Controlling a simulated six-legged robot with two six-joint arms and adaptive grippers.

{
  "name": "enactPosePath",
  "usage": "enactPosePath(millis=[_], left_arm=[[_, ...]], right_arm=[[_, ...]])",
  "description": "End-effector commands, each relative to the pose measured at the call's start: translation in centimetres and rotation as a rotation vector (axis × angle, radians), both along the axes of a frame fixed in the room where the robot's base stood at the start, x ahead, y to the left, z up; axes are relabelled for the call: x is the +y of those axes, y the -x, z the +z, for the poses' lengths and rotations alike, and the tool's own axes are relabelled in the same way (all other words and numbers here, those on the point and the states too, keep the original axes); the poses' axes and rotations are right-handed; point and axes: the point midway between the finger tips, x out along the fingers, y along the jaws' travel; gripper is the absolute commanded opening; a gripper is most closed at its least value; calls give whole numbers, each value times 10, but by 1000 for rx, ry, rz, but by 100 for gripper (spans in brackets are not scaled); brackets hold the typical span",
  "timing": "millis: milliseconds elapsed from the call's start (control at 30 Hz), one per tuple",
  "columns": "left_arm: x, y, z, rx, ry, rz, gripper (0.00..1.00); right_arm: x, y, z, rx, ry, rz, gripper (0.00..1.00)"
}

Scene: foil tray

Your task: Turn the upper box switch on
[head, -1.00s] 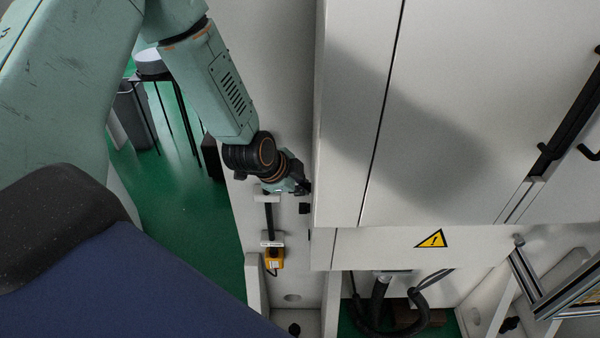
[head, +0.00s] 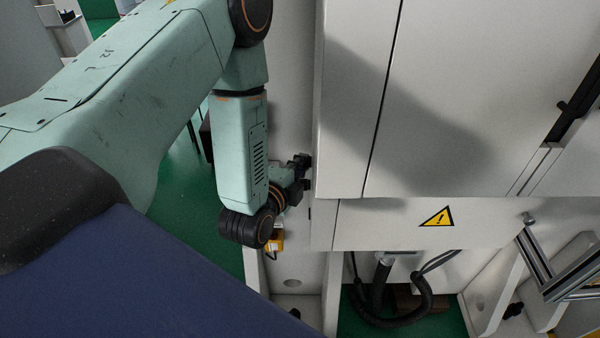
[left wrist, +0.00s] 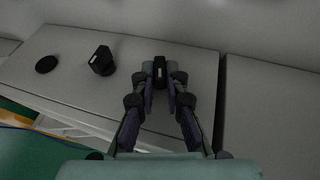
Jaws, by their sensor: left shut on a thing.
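The upper box switch (left wrist: 160,66) is a small black box with a pale mark, on the grey panel in the left wrist view. My left gripper (left wrist: 161,84) has a finger on each side of it and is shut on it. Whether the switch is on or off cannot be told. A second black box switch (left wrist: 102,62) stands on the same panel to the left, apart from the fingers. In the head view my left gripper (head: 300,170) is at the narrow panel beside the cabinet, and its own wrist hides part of it. My right gripper is not in view.
A black round disc (left wrist: 46,64) is on the panel in the left wrist view. In the head view the large cabinet (head: 430,100) stands close right of the gripper, with a yellow warning sign (head: 437,216). Black hoses (head: 400,310) hang below.

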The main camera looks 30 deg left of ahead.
Motion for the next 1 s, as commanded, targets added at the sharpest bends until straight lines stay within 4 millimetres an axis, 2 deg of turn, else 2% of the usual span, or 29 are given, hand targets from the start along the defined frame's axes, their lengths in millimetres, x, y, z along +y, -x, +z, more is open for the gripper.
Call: enactPosePath(millis=[33,100,400,1000], left_arm=[[-1,1,-9,-24,-20,0,0],[0,2,-9,-67,-46,0,0],[0,1,-9,-201,-126,1,0],[0,1,-6,-252,-158,2,0]], right_arm=[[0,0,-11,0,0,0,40],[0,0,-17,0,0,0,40],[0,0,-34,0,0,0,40],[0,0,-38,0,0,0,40]])
